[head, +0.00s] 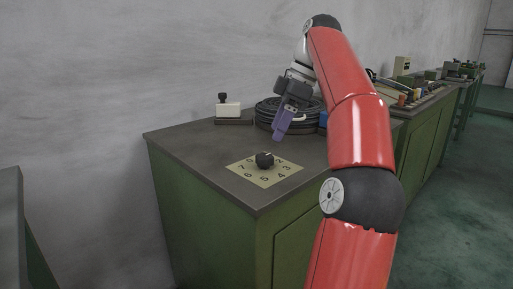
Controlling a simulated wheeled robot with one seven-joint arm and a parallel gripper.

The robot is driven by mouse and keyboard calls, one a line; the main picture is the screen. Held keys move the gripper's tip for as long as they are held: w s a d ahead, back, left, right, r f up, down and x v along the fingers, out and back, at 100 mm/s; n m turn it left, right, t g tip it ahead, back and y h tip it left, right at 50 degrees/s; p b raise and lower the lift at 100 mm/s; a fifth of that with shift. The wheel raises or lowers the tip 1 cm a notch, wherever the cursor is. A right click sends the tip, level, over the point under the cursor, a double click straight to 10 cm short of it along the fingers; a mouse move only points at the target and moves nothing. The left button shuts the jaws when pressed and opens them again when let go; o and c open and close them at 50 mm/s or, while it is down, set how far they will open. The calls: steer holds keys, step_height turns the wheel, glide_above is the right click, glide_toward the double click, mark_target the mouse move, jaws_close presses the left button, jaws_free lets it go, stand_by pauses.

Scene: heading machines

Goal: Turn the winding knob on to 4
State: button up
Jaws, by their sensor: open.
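The winding knob (265,160) is a small black round knob on a pale square dial plate (246,178) with black numbers. The plate lies on the grey top of a green cabinet. The 4 (281,175) is at the right front of the dial, beside the 3. The knob covers part of the far numbers, and I cannot tell which number it points to. My gripper (279,136) has purple fingers. It is open and empty above and slightly behind the knob, pointing down and apart from it.
A coil of black cable (266,112) lies behind my gripper. A small white box with a black knob (229,110) stands at the back left. The cabinet top (190,140) is clear to the left of the dial. Other green cabinets (425,135) stand at right.

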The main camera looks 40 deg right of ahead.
mark_target(265, 155)
steer(key=b+x, duration=0.2)
steer(key=x, duration=0.3)
steer(key=shift+s+a+f+b, duration=0.1)
steer(key=shift+f+b, duration=0.3)
steer(key=shift+w+a+f, duration=0.25)
steer(key=shift+a+f, duration=0.05)
steer(key=shift+f, duration=0.35)
steer(key=shift+c, duration=0.3)
steer(key=c, duration=0.9)
